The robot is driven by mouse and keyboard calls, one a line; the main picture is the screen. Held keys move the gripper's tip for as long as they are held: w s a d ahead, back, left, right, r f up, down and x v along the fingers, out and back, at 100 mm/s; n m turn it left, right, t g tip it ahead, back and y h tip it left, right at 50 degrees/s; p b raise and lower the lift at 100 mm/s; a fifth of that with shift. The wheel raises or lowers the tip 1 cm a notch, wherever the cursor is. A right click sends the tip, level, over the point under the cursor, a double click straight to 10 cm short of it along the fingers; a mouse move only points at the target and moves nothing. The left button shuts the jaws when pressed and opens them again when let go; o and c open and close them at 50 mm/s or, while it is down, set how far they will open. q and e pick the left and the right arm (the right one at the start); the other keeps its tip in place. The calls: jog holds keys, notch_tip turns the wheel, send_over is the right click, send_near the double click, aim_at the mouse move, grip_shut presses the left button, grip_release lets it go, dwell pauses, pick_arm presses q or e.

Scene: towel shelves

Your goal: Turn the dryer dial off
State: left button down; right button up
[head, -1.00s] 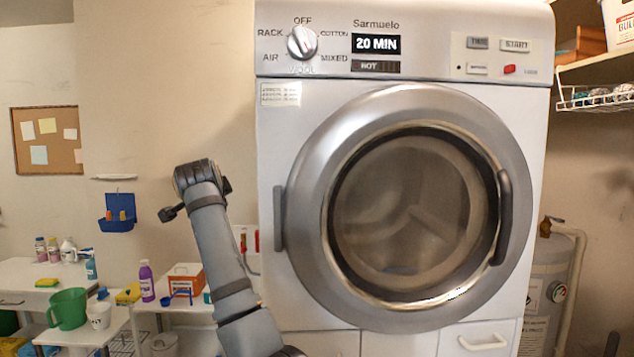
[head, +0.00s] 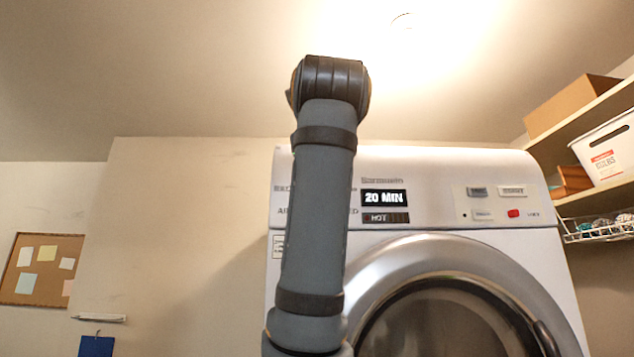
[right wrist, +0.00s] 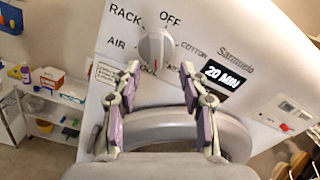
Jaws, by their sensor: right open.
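The dryer (head: 450,165) fills the right half of the head view. Its dial (right wrist: 155,46) shows in the right wrist view as a pale round knob with a raised ridge, ringed by labels such as RACK, OFF, AIR and COTTON. I cannot tell which label it points to. In the head view my arm hides the dial. My right gripper (right wrist: 160,75) is open and empty, its two fingertips just below the dial in the right wrist view, apart from the knob and partly over the WOOL label. My left gripper is not in view.
The display (head: 384,198) reads 20 MIN, with buttons to its right. The round door (head: 400,262) is below the panel. Shelves with a white bin (head: 610,150) stand at the right. A corkboard (head: 42,268) hangs at the left.

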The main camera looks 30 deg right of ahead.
jog(key=p+x, duration=0.1)
jog(key=x, duration=0.5)
jog(key=shift+w+p, duration=0.25)
jog(key=shift+p, duration=0.05)
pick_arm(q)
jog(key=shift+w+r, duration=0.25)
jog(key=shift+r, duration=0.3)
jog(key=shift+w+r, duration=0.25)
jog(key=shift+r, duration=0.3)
pick_arm(e)
jog(key=shift+a+f, duration=0.1)
jog(key=shift+a, duration=0.05)
jog(key=shift+c, duration=0.3)
jog(key=shift+w, duration=0.25)
jog(key=c, duration=0.5)
grip_shut()
